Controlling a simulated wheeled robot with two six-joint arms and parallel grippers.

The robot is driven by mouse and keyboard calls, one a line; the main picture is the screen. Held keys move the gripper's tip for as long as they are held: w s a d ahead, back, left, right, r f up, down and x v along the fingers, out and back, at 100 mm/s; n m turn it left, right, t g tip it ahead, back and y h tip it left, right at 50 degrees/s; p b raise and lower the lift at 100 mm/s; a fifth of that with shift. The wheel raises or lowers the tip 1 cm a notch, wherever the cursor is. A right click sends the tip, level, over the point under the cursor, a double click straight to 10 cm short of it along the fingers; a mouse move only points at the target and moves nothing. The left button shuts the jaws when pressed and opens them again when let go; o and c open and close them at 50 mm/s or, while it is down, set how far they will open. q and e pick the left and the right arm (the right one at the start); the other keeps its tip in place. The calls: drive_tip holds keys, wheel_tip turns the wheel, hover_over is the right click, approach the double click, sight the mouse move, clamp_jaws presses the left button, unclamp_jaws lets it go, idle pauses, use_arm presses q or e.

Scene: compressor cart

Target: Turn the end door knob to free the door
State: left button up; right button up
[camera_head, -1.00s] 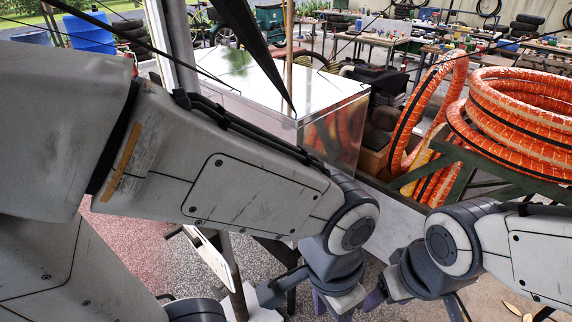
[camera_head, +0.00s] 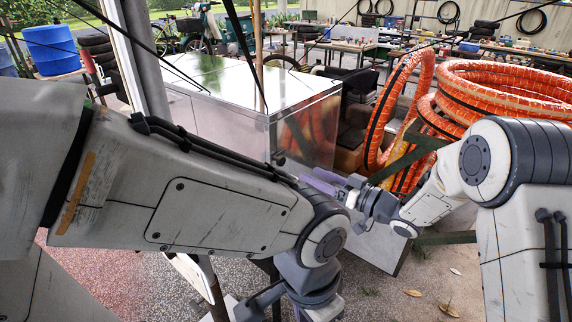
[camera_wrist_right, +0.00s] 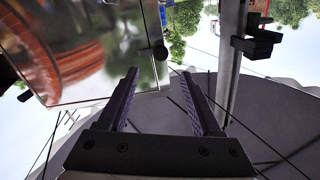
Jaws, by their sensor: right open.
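The metal box-shaped housing (camera_head: 225,115) stands in the centre of the head view, its shiny end panel facing right. A small dark knob (camera_head: 279,160) shows low on that end, partly close behind my left arm. In the right wrist view a dark round knob (camera_wrist_right: 160,48) sits at the edge of the reflective panel (camera_wrist_right: 80,50), just beyond and between the fingertips. My right gripper (camera_head: 316,181) is open and empty, its purple fingers pointing left toward the knob, apart from it. It also shows in the right wrist view (camera_wrist_right: 160,75). My left gripper's fingers are below the head view.
My left arm crosses in front of the housing. Orange hose coils (camera_head: 500,95) on a green frame stand at the right. A grey post (camera_head: 145,60) rises at the left corner. Workbenches (camera_head: 340,45) stand behind. Open floor lies in front at the right.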

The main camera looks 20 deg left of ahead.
sight(283, 161)
drive_tip(key=p+x, duration=0.1)
drive_tip(key=x, duration=0.9)
drive_tip(key=shift+p, duration=0.35)
clamp_jaws()
